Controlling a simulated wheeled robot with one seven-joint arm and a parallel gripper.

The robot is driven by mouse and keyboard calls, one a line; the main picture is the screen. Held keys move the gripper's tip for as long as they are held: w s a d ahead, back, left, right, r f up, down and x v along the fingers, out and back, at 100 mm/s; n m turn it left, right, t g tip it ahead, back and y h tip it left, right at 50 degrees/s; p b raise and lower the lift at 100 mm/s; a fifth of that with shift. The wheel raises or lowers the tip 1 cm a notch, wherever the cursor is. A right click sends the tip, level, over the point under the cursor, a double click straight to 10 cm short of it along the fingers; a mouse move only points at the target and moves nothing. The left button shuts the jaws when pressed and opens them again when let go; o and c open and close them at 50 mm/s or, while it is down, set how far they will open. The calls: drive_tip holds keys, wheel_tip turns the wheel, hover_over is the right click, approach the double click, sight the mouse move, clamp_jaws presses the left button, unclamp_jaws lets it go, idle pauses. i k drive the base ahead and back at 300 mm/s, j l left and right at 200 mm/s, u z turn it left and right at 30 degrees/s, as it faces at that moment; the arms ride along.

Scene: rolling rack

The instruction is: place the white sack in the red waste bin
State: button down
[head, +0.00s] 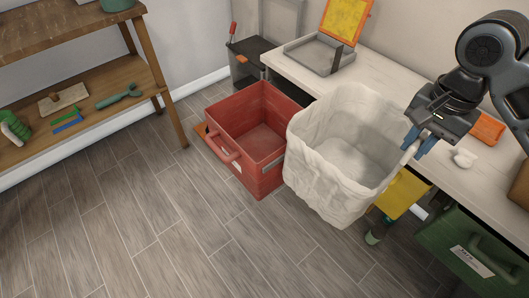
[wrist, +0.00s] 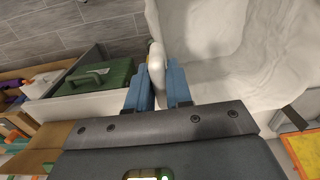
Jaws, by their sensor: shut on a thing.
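The white sack (head: 330,178) is a wide, open-topped, wrinkled bag with an empty-looking inside. My gripper (head: 418,144) is shut on its right rim, with one blue finger on each side. In the wrist view the rim (wrist: 157,62) runs between the blue fingers (wrist: 159,88), and the sack's pale inside (wrist: 225,50) fills the upper right. The red waste bin (head: 262,181) stands on the floor left of the sack, open and empty, with a handle on its left side. The sack hides part of the bin's right side. I cannot tell whether the sack touches the bin.
A white worktop (head: 385,85) runs behind the sack, with a grey tray (head: 318,56) and an orange-framed panel (head: 345,20). A wooden shelf (head: 75,110) stands left. The front floor is clear.

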sight(262, 156)
drive_tip(key=i+j, duration=1)
drive_tip(key=j, duration=0.05)
